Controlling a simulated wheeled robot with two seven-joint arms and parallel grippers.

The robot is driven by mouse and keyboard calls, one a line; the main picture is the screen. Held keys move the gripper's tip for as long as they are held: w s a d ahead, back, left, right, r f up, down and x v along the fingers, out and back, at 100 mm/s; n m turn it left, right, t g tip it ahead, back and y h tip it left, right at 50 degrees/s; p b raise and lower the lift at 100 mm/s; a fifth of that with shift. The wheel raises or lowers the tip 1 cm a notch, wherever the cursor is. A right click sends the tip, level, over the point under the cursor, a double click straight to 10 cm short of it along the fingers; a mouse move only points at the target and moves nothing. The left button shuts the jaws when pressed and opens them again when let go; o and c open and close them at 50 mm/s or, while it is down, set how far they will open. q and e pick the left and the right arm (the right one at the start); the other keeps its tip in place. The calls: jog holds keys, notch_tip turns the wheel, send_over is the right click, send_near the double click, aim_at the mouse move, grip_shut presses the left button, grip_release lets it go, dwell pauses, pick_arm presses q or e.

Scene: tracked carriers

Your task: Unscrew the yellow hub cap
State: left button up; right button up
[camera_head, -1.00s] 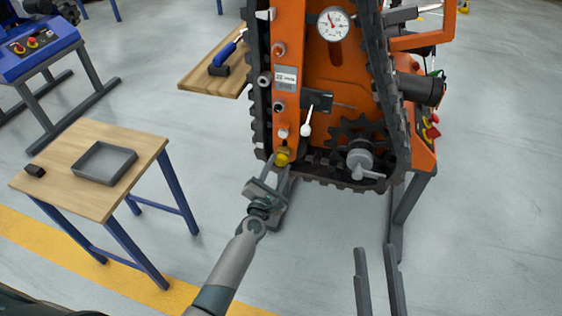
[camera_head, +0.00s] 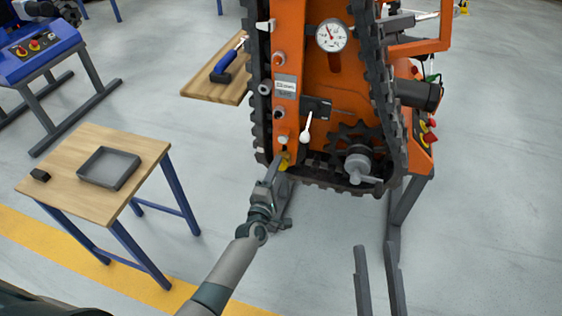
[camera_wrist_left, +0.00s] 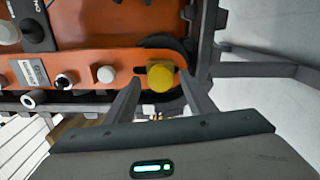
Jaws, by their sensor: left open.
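The yellow hub cap (camera_head: 284,161) sits at the lower end of the orange carrier's side plate (camera_head: 287,60). In the left wrist view the cap (camera_wrist_left: 160,78) is round and lies between the two fingers. My left gripper (camera_wrist_left: 158,84) is open, with one finger on each side of the cap; whether they touch it I cannot tell. In the head view the left gripper (camera_head: 277,165) partly covers the cap. My right gripper (camera_head: 376,255) shows only as two fingers spread apart over the floor at the lower right, empty.
A wooden table (camera_head: 75,193) with a grey tray (camera_head: 109,168) and a small black block (camera_head: 40,175) stands at left.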

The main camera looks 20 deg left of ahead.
dwell(0.3)
pick_arm(q)
jog(key=shift+m+p, duration=1.8)
jog(key=shift+m, duration=3.2)
jog(key=m+p, duration=0.2)
jog(key=m, duration=0.7)
jog(key=shift+m, duration=0.3)
